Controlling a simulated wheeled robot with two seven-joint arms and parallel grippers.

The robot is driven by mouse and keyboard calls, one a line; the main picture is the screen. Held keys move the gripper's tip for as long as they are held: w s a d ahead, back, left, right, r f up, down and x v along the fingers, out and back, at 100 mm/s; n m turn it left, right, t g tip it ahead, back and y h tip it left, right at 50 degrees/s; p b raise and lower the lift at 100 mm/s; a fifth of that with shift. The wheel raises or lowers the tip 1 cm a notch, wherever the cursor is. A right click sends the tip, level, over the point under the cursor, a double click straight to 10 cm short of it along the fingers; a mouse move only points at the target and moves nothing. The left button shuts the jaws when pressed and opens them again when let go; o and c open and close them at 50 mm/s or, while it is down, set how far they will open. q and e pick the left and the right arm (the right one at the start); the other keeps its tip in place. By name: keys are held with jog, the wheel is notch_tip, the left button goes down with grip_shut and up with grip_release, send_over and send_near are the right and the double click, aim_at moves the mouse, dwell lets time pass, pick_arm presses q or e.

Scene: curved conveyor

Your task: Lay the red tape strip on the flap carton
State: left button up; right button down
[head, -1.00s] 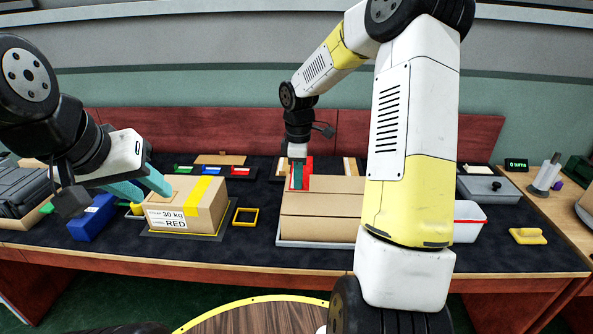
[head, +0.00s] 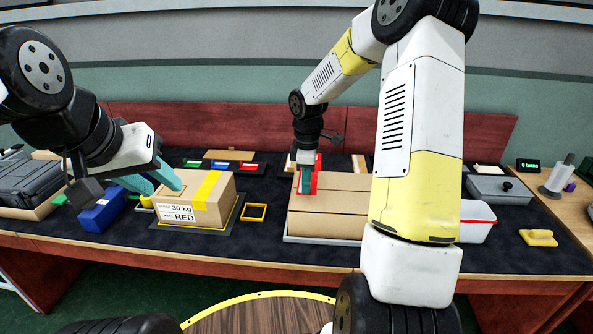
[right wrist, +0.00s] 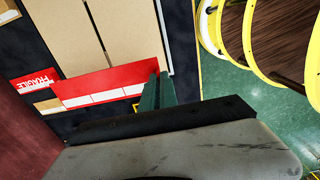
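The flap carton (head: 335,190) is a large brown box with a seam along its top, lying at the middle of the table. The red tape strip (right wrist: 110,82), with white blocks along one side, is across the carton's left end; it also shows in the head view (head: 316,172). My right gripper (right wrist: 158,88) has its teal fingers close together at one end of the strip and looks shut on it. Whether the strip touches the carton is unclear. My left gripper (head: 164,190) has its fingers apart at the left edge of a smaller carton (head: 185,214) labelled "30 kg RED".
A blue box (head: 101,213) and a dark case (head: 25,182) stand at the left. A yellow frame (head: 253,212) lies between the cartons.

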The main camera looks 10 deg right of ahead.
jog(key=shift+f, duration=2.4)
jog(key=c, duration=1.6)
grip_release()
jog(key=shift+o, duration=0.2)
notch_tip(320, 180, up, 7)
jog(key=shift+r, duration=0.35)
